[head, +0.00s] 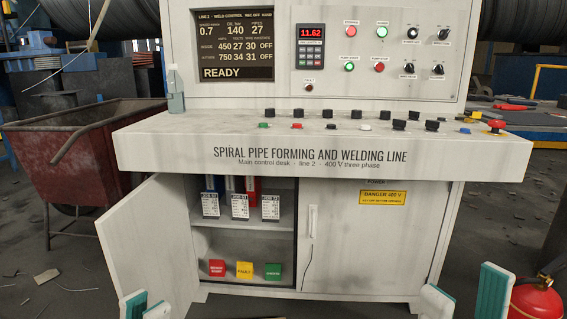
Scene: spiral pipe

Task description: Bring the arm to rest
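My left gripper (146,308) shows at the bottom left edge, in front of the open cabinet door. Only its fingertips are in frame, one with a teal pad, close together; the gap between them is hard to judge. My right gripper (464,298) shows at the bottom right. Its two fingers stand well apart with nothing visible between them. Both grippers are low, in front of the control desk (200,150), and the rest of both arms is out of view. Neither gripper appears to hold anything.
The desk's left cabinet door (150,240) hangs open toward me. Inside are labelled units (240,206) and coloured blocks (244,270). The right door (360,250) is shut. A red extinguisher (537,302) stands beside my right gripper. A rusty cart (75,155) stands at left.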

